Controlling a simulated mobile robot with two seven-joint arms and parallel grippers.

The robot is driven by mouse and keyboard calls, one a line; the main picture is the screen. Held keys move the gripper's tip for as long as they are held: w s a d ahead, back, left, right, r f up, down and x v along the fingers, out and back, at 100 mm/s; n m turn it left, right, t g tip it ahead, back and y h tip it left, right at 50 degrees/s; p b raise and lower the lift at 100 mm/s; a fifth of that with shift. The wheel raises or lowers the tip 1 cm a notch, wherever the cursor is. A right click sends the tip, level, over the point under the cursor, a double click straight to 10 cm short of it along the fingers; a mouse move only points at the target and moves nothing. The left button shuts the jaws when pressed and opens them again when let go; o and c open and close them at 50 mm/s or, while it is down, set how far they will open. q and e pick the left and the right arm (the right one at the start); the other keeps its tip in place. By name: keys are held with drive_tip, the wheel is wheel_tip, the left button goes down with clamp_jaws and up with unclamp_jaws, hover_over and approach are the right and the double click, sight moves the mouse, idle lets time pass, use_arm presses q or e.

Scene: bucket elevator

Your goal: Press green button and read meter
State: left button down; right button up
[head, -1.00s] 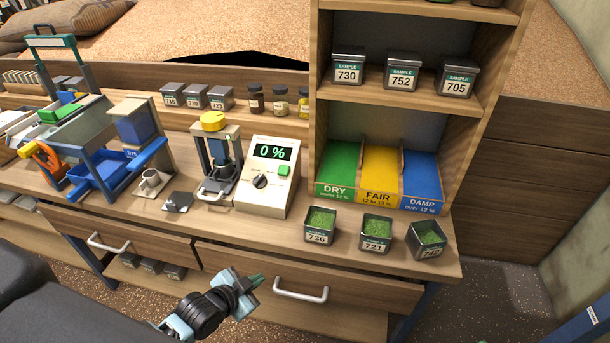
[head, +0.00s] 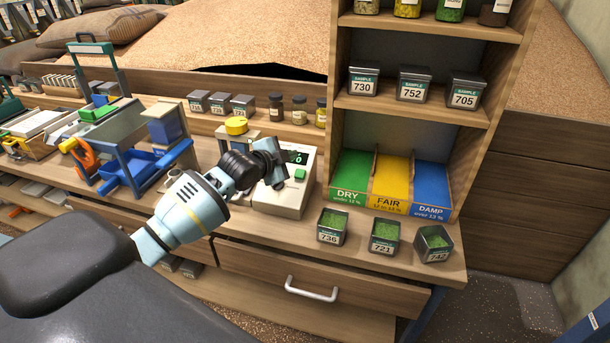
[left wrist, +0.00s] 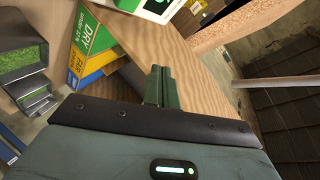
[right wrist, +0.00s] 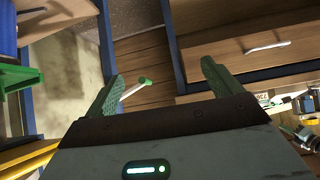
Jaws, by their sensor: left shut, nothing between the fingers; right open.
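The moisture meter (head: 283,203) is a cream box on the bench in the head view, with a green button (head: 300,174) on its sloped face. Its display (head: 299,158) is partly covered by my left gripper, and the full reading cannot be made out. My left gripper (head: 287,161) is shut and empty, in front of the upper face of the meter. Contact with the button cannot be seen. In the left wrist view its fingers (left wrist: 160,87) are together, with part of the meter (left wrist: 148,10) at the top edge. My right gripper (right wrist: 158,70) is open and empty.
Sample tins 736 (head: 332,228), 721 (head: 385,237) and 742 (head: 433,244) stand right of the meter. Behind them are the DRY (head: 350,178), FAIR (head: 390,183) and DAMP (head: 431,188) slots. A yellow-topped press (head: 236,126) stands left of the meter.

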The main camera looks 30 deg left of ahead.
sight(300, 174)
use_arm(q)
drive_tip(key=shift+w+r, duration=0.1)
drive_tip(key=shift+r, duration=0.05)
drive_tip(key=f+b, duration=0.1)
drive_tip(key=f, duration=0.1)
drive_tip(key=w+f+b, duration=0.1)
drive_tip(key=f, duration=0.1)
drive_tip(key=w+f+b, duration=0.1)
drive_tip(key=f+b, duration=0.1)
drive_tip(key=shift+w+a+f, duration=0.2)
drive_tip(key=shift+w+a, duration=0.05)
drive_tip(key=shift+a, duration=0.15)
drive_tip(key=shift+w+a+f+b, duration=0.1)
drive_tip(key=shift+w+f+b, duration=0.3)
drive_tip(key=shift+f+b, duration=0.15)
drive_tip(key=shift+w+f, duration=0.2)
drive_tip(key=shift+f, duration=0.05)
use_arm(e)
drive_tip(key=s+a+f+g, duration=0.1)
drive_tip(key=s+f, duration=0.4)
drive_tip(key=f, duration=0.2)
drive_tip(key=shift+s+g, duration=0.25)
drive_tip(key=shift+g, duration=0.15)
drive_tip(key=shift+w, duration=0.1)
drive_tip(key=shift+s+d+f, duration=0.1)
drive_tip(key=shift+s+f, duration=0.2)
drive_tip(key=shift+s, duration=0.1)
drive_tip(key=shift+w+r, duration=0.15)
drive_tip(key=shift+w, duration=0.1)
